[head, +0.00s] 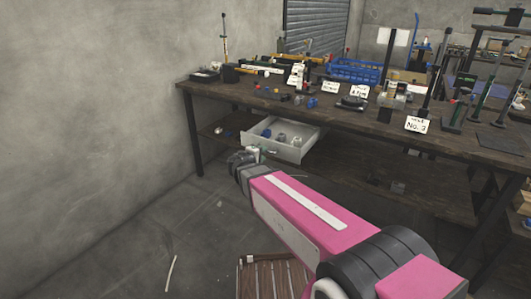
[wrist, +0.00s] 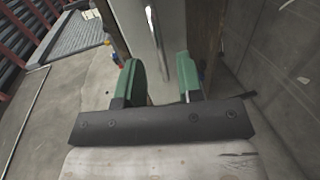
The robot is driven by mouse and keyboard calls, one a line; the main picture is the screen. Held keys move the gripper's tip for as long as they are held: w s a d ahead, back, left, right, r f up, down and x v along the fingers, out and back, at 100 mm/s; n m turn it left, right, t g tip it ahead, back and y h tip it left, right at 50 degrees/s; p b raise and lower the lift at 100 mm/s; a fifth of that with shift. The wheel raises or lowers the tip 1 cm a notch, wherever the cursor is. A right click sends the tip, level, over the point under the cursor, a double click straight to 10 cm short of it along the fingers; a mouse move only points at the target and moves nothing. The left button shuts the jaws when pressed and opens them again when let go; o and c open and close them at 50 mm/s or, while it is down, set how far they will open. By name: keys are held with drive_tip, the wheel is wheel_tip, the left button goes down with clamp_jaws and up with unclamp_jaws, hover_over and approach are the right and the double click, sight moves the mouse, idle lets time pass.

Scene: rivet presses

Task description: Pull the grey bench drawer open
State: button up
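The grey bench drawer (head: 300,149) stands pulled out under the bench top in the head view, with several small items inside. Its pale front (wrist: 172,20) and a slim metal bar handle (wrist: 155,40) fill the upper middle of the wrist view. My gripper (head: 254,152) is at the left part of the drawer front. In the wrist view its two green fingers (wrist: 159,78) are apart, with the lower end of the handle lying between them in the picture. I cannot tell whether either finger touches the handle.
The dark wooden bench (head: 225,88) holds tools, a blue basket (head: 355,70) and label cards. A lower shelf (head: 400,190) runs beneath it. A slatted wooden item (head: 275,280) is on the floor near my arm. The floor at left is mostly clear.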

drive_tip(key=v, duration=0.6)
drive_tip(key=shift+s, duration=0.15)
drive_tip(key=s+d+f+m+g+y, duration=0.4)
drive_tip(key=s+d+f+m+g, duration=0.1)
drive_tip(key=s+d+f+g, duration=0.1)
drive_tip(key=s+d+f+m+g+y, duration=0.5)
drive_tip(key=s+d+f+g, duration=0.1)
drive_tip(key=d, duration=0.5)
drive_tip(key=shift+s+f+m+g, duration=0.3)
drive_tip(key=shift+f+m, duration=0.1)
drive_tip(key=shift+f, duration=0.45)
